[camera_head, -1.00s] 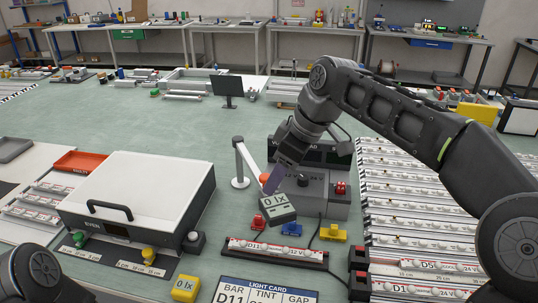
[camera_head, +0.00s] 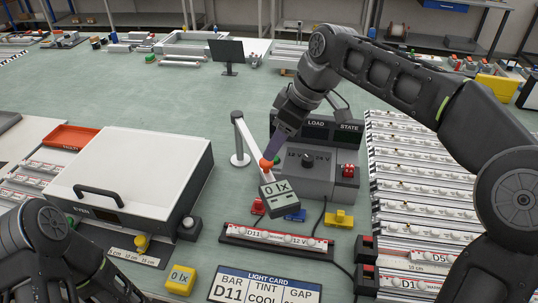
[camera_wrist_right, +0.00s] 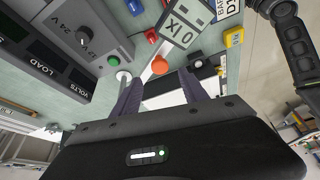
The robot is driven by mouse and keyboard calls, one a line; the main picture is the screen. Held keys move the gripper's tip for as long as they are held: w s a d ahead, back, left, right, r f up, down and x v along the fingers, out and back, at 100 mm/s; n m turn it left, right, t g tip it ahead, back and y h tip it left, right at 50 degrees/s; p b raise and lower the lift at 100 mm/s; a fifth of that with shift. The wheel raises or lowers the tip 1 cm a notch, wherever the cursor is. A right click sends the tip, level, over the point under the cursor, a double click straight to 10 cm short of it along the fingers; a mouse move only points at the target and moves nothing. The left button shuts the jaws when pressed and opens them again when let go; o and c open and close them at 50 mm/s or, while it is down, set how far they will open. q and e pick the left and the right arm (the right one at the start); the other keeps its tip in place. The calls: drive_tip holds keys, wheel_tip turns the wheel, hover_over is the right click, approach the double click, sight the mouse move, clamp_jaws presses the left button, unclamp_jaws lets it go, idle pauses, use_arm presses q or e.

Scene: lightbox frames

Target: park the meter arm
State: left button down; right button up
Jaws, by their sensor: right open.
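The meter arm is a white post (camera_head: 237,135) with a slanting white arm. An orange knob (camera_head: 266,163) sits along it, and a grey meter head (camera_head: 277,192) reading "0 lx" is at its end, in front of the grey power box (camera_head: 304,178). My right gripper (camera_head: 271,154) is at the orange knob. In the right wrist view the gripper (camera_wrist_right: 161,88) is open; the knob (camera_wrist_right: 158,64) shows just beyond the gap between its fingers, and the meter head (camera_wrist_right: 181,29) lies farther on. Contact cannot be told. My left arm shows at lower left; its gripper is out of view.
A white box with a black handle (camera_head: 140,175) stands left of the meter arm. A light bar (camera_head: 275,238) and light card (camera_head: 265,287) lie in front. Rows of bars (camera_head: 410,205) fill the right. The green bench (camera_head: 150,95) behind the box is clear.

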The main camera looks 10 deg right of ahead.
drive_tip(key=x, duration=0.6)
drive_tip(key=shift+p, duration=0.35)
drive_tip(key=shift+c, duration=0.3)
clamp_jaws()
idle(0.7)
